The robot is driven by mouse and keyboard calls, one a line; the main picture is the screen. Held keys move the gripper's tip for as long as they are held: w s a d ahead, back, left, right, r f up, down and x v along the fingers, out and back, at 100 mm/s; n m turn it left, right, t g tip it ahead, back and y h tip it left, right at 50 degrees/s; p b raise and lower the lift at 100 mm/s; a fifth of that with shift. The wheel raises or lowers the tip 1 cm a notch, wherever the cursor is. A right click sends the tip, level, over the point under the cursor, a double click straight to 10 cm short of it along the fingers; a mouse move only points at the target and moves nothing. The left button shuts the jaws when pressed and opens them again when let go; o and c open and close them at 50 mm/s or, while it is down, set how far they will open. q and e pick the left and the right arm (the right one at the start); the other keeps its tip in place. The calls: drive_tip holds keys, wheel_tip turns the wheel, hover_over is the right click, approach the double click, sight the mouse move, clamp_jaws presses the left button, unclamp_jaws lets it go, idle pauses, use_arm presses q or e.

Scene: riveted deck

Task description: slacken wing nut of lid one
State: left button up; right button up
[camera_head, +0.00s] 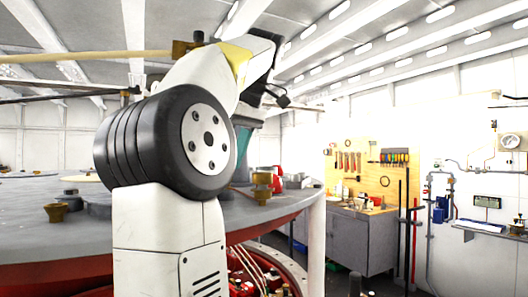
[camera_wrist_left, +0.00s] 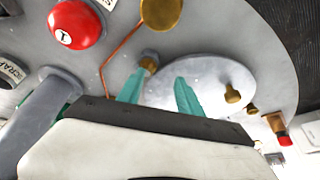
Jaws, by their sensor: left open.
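A pale round lid (camera_wrist_left: 215,72) lies on the grey deck in the left wrist view. A brass knob-like fitting (camera_wrist_left: 232,93) stands on its right part, and another brass fitting (camera_wrist_left: 149,63) sits at its left edge. I cannot tell which is the wing nut of lid one. My left gripper (camera_wrist_left: 159,76) is open, its two teal fingers apart over the lid's left part. The left fingertip is close to the edge fitting; I cannot tell if they touch. Nothing shows between the fingers. In the head view my arm hides most of this area. My right gripper is not in view.
A red knob (camera_wrist_left: 75,24), a brass disc (camera_wrist_left: 160,12) and a grey bar (camera_wrist_left: 45,120) are nearby in the wrist view. A workbench (camera_head: 362,238) stands farther right.

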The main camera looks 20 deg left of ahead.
use_arm(q)
drive_tip(key=s+d+r, duration=0.1)
drive_tip(key=s+d, duration=0.7)
drive_tip(key=s, duration=0.1)
drive_tip(key=shift+s, duration=0.35)
drive_tip(key=shift+d, duration=0.1)
